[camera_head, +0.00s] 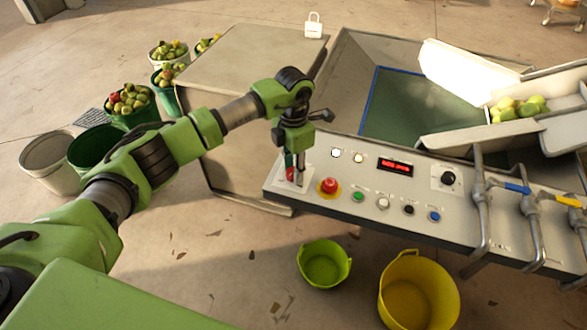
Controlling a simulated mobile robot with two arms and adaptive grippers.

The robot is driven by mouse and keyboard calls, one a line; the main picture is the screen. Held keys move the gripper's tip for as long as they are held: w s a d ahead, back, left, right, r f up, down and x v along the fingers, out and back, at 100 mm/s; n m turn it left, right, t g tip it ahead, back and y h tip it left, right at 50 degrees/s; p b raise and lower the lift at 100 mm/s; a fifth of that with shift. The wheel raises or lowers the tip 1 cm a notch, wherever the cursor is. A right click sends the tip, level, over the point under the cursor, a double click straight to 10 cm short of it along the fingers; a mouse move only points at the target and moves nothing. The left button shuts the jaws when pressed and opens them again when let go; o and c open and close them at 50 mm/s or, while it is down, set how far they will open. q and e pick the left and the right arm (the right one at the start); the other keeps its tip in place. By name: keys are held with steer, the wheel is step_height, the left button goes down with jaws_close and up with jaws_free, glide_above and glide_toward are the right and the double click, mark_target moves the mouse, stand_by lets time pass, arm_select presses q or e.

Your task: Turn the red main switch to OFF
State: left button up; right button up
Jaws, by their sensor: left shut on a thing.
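The red main switch (290,174) sits at the left end of the grey control panel (320,203), largely hidden behind my left gripper. My left gripper (297,178) comes down onto it from above and is shut on it. The angle of the switch handle and its OFF mark cannot be read here. A red mushroom button (328,186) on a yellow ring is just right of the gripper, apart from it. My right gripper is not in view.
The panel also carries a green button (358,196), a red display (395,166) and a black knob (448,178). Pipes with valves (482,200) cross its right part. A green tub (325,264) and a yellow bucket (418,290) stand on the floor in front. A padlock (314,26) lies behind.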

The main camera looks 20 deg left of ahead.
arm_select(q)
steer(key=n, duration=0.6)
steer(key=shift+n, duration=0.3)
steer(key=n, duration=0.6)
stand_by(0.3)
steer(key=o, duration=1.1)
steer(key=shift+r, duration=0.15)
step_height(320, 180, up, 12)
